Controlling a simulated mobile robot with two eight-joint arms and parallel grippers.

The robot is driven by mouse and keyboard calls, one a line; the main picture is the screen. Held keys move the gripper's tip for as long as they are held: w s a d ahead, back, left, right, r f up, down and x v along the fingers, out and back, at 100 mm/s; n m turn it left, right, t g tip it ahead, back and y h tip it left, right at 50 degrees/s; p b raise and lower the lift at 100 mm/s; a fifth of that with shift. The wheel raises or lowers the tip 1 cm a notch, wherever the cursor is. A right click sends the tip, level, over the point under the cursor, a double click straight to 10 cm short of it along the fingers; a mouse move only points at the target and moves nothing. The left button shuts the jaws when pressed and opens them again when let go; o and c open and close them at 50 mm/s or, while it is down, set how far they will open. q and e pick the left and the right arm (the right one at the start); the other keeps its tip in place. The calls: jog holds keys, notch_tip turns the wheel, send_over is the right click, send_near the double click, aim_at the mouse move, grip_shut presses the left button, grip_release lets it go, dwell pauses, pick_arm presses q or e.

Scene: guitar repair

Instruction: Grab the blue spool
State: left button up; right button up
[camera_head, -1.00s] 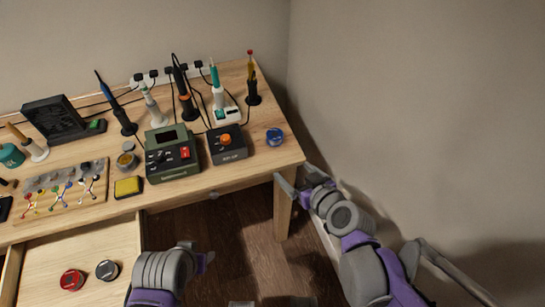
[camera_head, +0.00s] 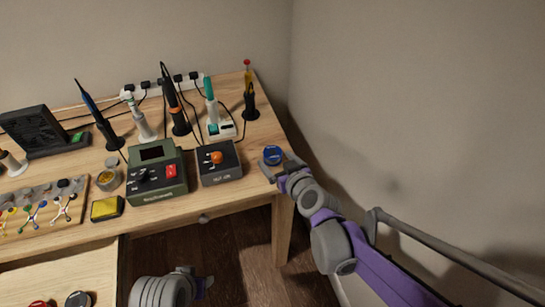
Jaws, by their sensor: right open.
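The blue spool (camera_head: 272,154) sits on the right front part of the wooden table, close to the right edge. My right gripper (camera_head: 277,169) is open at the table's right front corner, right up against the near side of the spool; whether the fingers straddle it is hard to tell. My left gripper (camera_head: 203,284) is low in front of the table, below the tabletop and away from the spool; its fingers are too small and turned to read.
A dark box with an orange knob (camera_head: 219,163) stands left of the spool, beside a green soldering station (camera_head: 157,172). Soldering irons in stands line the back. The open drawer (camera_head: 80,270) holds a red spool (camera_head: 41,304) and a dark spool (camera_head: 78,299). A wall is at right.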

jog(key=shift+w+a+f, duration=0.1)
jog(key=shift+w, duration=0.1)
grip_shut()
dwell(0.4)
